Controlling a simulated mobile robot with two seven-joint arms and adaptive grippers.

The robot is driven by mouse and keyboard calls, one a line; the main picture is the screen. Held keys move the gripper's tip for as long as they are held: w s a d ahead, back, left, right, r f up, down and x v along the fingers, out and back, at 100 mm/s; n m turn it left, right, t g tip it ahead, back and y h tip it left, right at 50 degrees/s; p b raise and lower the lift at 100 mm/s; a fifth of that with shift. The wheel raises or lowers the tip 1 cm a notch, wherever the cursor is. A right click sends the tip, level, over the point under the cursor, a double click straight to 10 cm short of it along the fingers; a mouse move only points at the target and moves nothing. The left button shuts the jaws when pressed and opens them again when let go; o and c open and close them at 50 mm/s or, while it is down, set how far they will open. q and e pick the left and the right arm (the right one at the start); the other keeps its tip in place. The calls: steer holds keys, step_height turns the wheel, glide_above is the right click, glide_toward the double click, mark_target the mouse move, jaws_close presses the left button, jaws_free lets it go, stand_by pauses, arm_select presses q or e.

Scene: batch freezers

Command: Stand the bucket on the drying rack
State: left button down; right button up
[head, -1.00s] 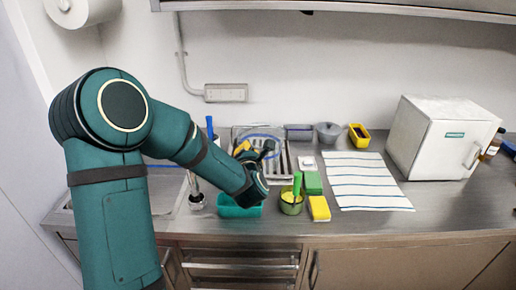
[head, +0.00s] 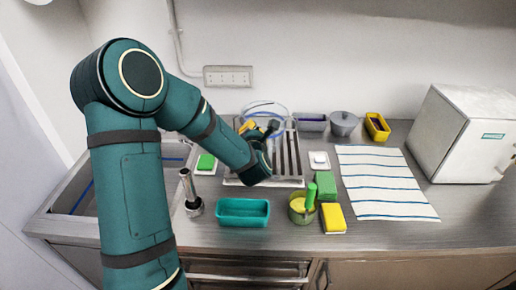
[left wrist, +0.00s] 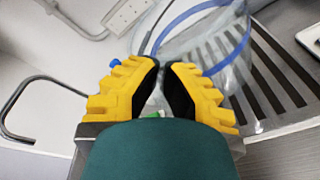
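The bucket (head: 264,106) is clear, with a blue rim, and appears upright over the back part of the drying rack. The drying rack (head: 292,155) is a metal tray with dark slats near the wall. My left gripper (head: 264,132) reaches over the rack from the left, at the near side of the bucket. In the left wrist view its yellow fingers (left wrist: 164,72) nearly meet, closed on the edge of the clear bucket (left wrist: 235,75). The rack's slats (left wrist: 272,75) show through and beside it. Whether the bucket's base touches the rack is hidden. My right gripper is not in view.
In front of the rack are a teal tray (head: 242,222), a green-handled pot (head: 300,210), green and yellow sponges (head: 334,218) and a metal cylinder (head: 190,195). A grey lidded pot (head: 343,122) stands right of the rack. A striped cloth (head: 380,182) and white freezer (head: 462,135) are further right.

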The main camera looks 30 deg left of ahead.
arm_select(q)
step_height(320, 180, down, 7)
steer(key=shift+f, duration=0.15)
stand_by(0.4)
steer(key=c, duration=1.1)
jaws_free()
steer(key=shift+c, duration=0.2)
